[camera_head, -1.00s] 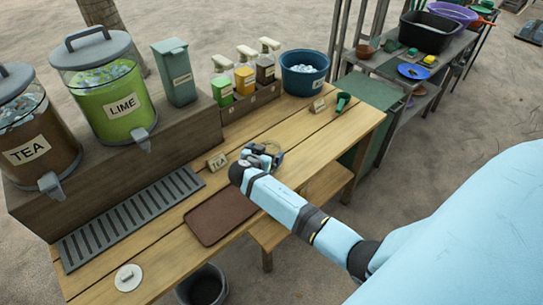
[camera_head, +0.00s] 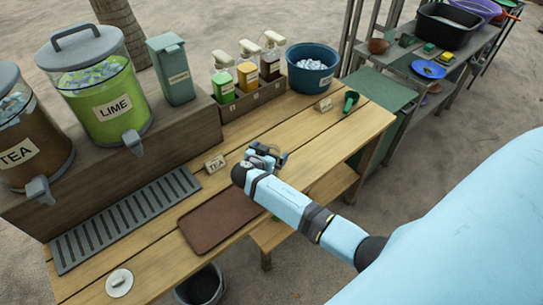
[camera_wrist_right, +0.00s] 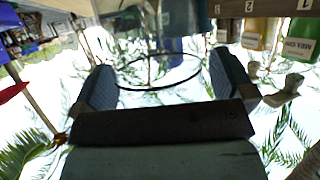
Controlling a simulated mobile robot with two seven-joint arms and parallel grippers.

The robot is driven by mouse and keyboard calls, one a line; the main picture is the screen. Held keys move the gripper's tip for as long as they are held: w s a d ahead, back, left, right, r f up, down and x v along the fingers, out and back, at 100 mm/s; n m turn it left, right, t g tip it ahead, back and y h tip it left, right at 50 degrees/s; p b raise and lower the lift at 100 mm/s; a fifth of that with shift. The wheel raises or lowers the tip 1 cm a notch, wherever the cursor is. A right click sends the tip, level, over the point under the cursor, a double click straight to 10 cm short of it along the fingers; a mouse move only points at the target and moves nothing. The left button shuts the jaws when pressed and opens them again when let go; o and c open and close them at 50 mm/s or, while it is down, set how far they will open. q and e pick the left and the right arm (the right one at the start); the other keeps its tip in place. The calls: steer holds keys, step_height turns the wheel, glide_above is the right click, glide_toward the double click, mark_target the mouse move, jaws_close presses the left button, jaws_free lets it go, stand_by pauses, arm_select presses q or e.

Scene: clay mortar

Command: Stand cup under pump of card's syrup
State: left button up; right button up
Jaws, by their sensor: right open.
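Three syrup bottles with pale pumps stand in a wooden rack: green (camera_head: 222,87), yellow (camera_head: 247,75) and dark red-brown (camera_head: 270,67). A small card (camera_head: 215,164) reading TEA stands on the table. A second card (camera_head: 323,105) stands further right, its writing too small to read. My right gripper (camera_head: 268,155) is low over the table, right of the TEA card. In the right wrist view it is open, with a finger on each side of a clear cup (camera_wrist_right: 158,87), seen mostly as a dark rim. I cannot make out the cup in the head view. My left gripper is out of view.
Tea (camera_head: 20,150) and lime (camera_head: 110,108) dispensers and a grey-green box (camera_head: 172,70) stand on a raised wooden block. A drip grate (camera_head: 125,218), brown tray (camera_head: 218,220), blue ice tub (camera_head: 312,68) and green scoop (camera_head: 350,100) are on the table. Bare planks lie between rack and gripper.

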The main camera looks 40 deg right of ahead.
steer(key=shift+a, duration=0.1)
steer(key=c, duration=1.3)
steer(key=shift+o, duration=0.2)
steer(key=shift+r, duration=0.1)
steer(key=shift+r, duration=0.1)
